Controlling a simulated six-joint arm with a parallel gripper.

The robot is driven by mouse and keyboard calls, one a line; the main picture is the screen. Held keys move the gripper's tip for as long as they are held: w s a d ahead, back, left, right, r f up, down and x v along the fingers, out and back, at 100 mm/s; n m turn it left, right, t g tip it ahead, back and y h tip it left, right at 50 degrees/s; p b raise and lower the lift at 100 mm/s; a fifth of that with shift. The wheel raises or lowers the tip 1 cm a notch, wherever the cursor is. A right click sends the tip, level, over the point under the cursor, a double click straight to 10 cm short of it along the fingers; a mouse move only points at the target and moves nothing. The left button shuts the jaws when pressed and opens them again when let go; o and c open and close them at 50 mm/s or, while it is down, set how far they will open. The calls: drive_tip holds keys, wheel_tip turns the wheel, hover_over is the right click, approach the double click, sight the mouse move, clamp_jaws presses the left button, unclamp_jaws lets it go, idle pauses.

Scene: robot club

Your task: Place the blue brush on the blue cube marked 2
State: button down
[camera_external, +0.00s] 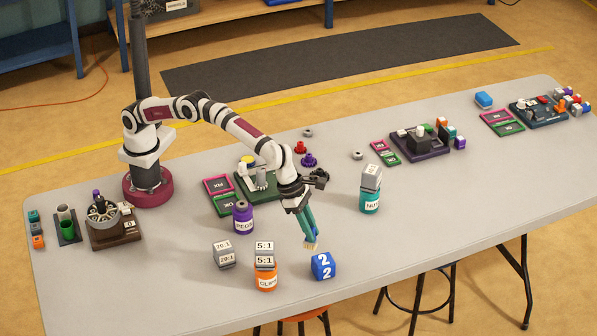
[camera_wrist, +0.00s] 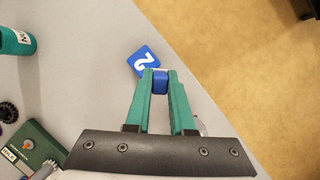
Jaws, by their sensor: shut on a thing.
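My gripper (camera_external: 310,234) is shut on the blue brush (camera_external: 311,245), with its pale bristle end showing below the teal fingertips. In the wrist view, the blue part of the brush (camera_wrist: 160,84) sits between the fingertips of my gripper (camera_wrist: 160,74). The blue cube marked 2 (camera_external: 322,266) stands on the table close to the front edge, just below and right of the brush in the external view. It also shows in the wrist view (camera_wrist: 142,59), right beyond the fingertips and partly hidden by them. Whether brush and cube touch is unclear.
An orange jar (camera_external: 265,279) with a 5:1 block on it stands left of the cube. Grey 20:1 blocks (camera_external: 224,253) and a purple jar (camera_external: 243,218) lie farther left. A teal jar (camera_external: 370,199) with a block on top stands behind right. Table right of the cube is clear.

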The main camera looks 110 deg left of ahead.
drive_tip(key=shift+w+a+f, duration=0.45)
drive_tip(key=shift+a+f, duration=0.1)
drive_tip(key=shift+f, duration=0.55)
drive_tip(key=shift+w+a+f, duration=0.45)
drive_tip(key=shift+a+f, duration=0.05)
drive_tip(key=shift+f, duration=0.55)
drive_tip(key=shift+w+a+f, duration=0.45)
drive_tip(key=shift+a+f, duration=0.1)
drive_tip(key=shift+f, duration=0.55)
drive_tip(key=shift+f, duration=0.1)
drive_tip(key=c, duration=0.8)
unclamp_jaws()
drive_tip(key=shift+o, duration=0.2)
